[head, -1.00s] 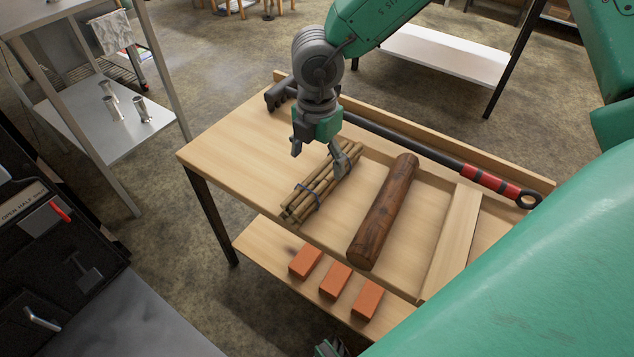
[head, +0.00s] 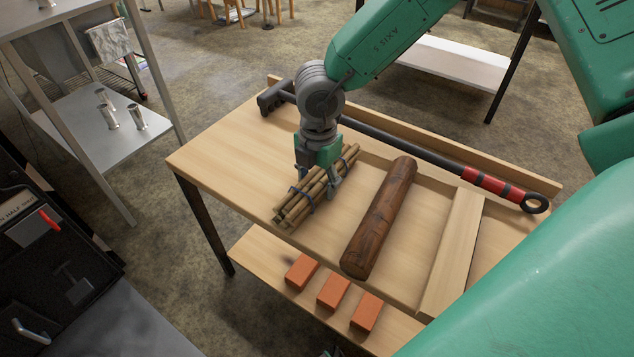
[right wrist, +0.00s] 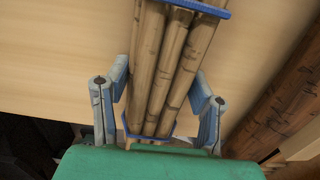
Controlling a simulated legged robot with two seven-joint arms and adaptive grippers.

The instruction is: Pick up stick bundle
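The stick bundle (head: 296,206), several tan sticks tied with blue bands, lies on the wooden table (head: 222,150). My right gripper (head: 318,188) is down over the bundle from above, one finger on each side. In the right wrist view the bundle (right wrist: 165,65) runs between the two blue-grey fingers of my right gripper (right wrist: 161,85). The fingers stand apart, with a small gap showing between the right finger and the sticks. Whether the left finger touches is hard to tell. My left gripper is not clearly in view.
A dark brown log (head: 380,220) lies right of the bundle. A long tool with a red and black handle (head: 490,184) lies along the table's back rail. Several orange bricks (head: 333,290) sit on the lower shelf. A metal shelf with cups (head: 110,115) stands at the left.

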